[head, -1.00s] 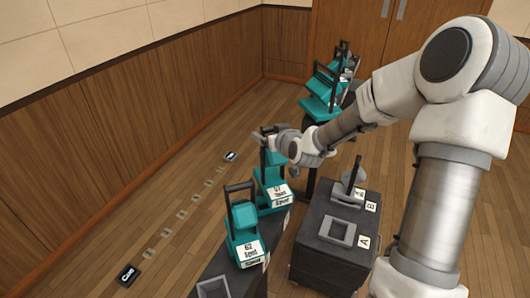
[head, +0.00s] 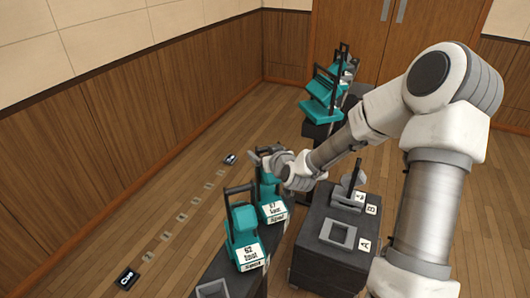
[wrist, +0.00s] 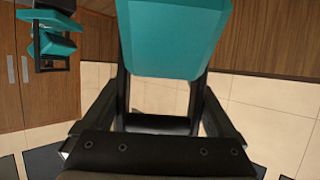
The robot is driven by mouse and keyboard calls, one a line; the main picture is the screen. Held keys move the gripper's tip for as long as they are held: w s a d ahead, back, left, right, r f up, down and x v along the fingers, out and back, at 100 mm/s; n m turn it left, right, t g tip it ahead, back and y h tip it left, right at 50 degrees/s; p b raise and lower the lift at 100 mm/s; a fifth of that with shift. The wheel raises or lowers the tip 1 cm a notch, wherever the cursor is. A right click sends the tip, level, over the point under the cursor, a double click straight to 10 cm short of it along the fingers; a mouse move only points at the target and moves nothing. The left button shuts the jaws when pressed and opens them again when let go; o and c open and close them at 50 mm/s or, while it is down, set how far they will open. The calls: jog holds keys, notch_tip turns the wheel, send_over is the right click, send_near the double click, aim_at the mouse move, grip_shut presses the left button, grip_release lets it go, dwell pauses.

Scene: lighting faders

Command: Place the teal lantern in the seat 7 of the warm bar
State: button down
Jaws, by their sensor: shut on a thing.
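My gripper (head: 262,158) is shut on the handle of a teal lantern (head: 267,191) with a white label on its front. In the wrist view the lantern's teal body (wrist: 173,35) fills the top middle, with its dark handle between the fingers (wrist: 160,122). The lantern is upright over the dark front bar (head: 230,270), just behind another teal lantern (head: 242,222) labelled 62. Its base is hidden, so I cannot tell if it touches the bar. No seat number 7 can be read.
A dark case (head: 335,255) with square sockets marked A and B stands to the right, with a grey item in the B socket. Several teal lanterns (head: 322,108) stand on a farther bar. An empty square socket (head: 212,290) shows at the bar's near end.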

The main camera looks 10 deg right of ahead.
grip_release()
jog(key=shift+f, duration=0.1)
jog(key=shift+r, duration=0.2)
jog(key=p+v, duration=0.1)
jog(key=v, duration=1.1)
